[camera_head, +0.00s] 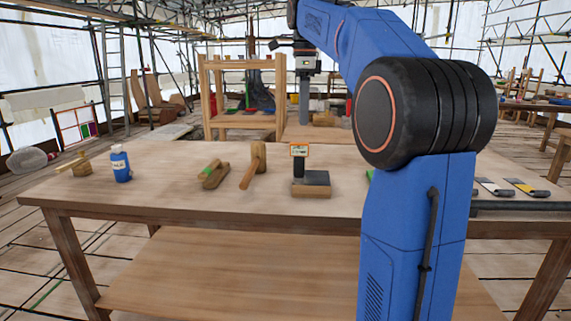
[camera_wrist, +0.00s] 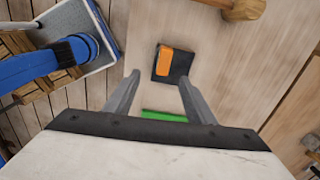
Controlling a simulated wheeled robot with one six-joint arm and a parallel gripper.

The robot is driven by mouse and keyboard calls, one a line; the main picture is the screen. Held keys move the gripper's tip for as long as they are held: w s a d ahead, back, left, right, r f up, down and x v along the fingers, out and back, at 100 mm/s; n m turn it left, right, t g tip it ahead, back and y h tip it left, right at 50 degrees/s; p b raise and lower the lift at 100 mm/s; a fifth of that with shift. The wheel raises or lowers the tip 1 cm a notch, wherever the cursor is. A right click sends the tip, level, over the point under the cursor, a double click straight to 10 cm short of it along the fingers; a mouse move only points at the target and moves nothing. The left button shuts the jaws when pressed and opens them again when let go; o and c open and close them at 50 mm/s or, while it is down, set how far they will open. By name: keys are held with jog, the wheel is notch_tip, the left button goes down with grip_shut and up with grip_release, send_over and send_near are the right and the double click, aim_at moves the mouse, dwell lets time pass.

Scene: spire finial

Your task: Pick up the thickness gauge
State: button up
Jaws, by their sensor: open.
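In the wrist view an orange part (camera_wrist: 164,64) shows from above over a dark square. My gripper (camera_head: 304,121) points down above the gauge in the head view, apart from it. In the wrist view my gripper (camera_wrist: 159,78) has its two grey fingers spread and nothing held between them. The orange part appears between and slightly beyond the fingertips.
Several flat tools (camera_head: 525,187) lie at the right. A green item (camera_wrist: 163,116) shows below the fingers. My arm hides part of the table.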

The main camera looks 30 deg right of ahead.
aim_at(299, 156)
jog(key=shift+m, duration=0.3)
jog(key=f, duration=1.1)
jog(key=w+f, duration=0.1)
jog(key=f, duration=0.5)
jog(key=shift+w+a, duration=0.1)
jog(key=shift+a, duration=0.05)
grip_shut()
